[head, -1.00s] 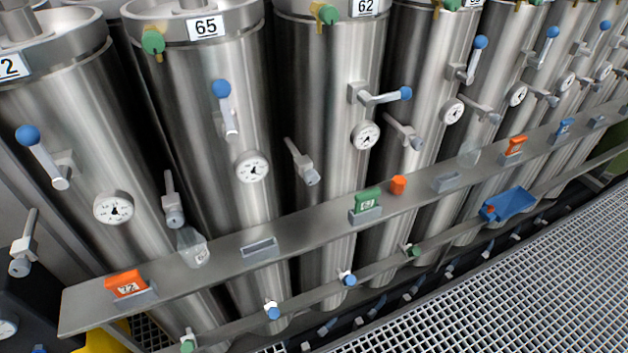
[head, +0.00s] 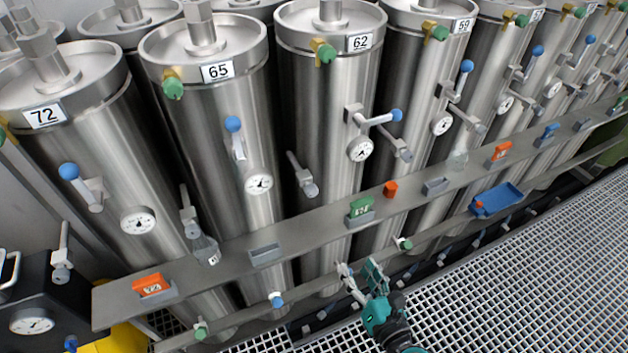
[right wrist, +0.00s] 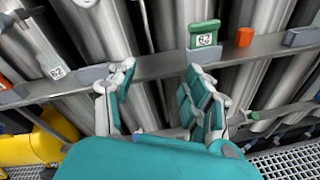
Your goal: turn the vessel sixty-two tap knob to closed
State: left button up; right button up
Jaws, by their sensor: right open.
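Vessel sixty-two (head: 318,105) is a steel cylinder with a "62" label (head: 358,42). A green knob on a brass fitting (head: 326,53) sits near its top. Lower down, a lever with a blue ball (head: 397,115) points right above a round gauge (head: 360,149). Small taps with blue or green knobs (head: 403,243) line a low rail; which one belongs to this vessel I cannot tell. My right gripper (head: 358,270) is open and empty, below the shelf in front of the vessels. Its spread fingers (right wrist: 158,80) also show in the right wrist view. My left gripper is not in view.
A metal shelf (head: 320,229) crosses in front of the vessels. It carries a green tag block (head: 361,207), an orange piece (head: 390,189) and an empty grey holder (head: 266,255). A blue tray (head: 497,199) sits farther right. Grating floor (head: 520,260) is open at lower right.

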notch_tip(320, 180, up, 9)
jog(key=a+n+t+y, duration=0.1)
jog(key=a+n+y, duration=0.1)
jog(key=a+n, duration=0.1)
jog(key=p, duration=0.5)
send_near(313, 194)
jog(key=x, duration=0.9)
jog(key=shift+w+a, duration=0.15)
jog(key=shift+w, duration=0.1)
grip_shut()
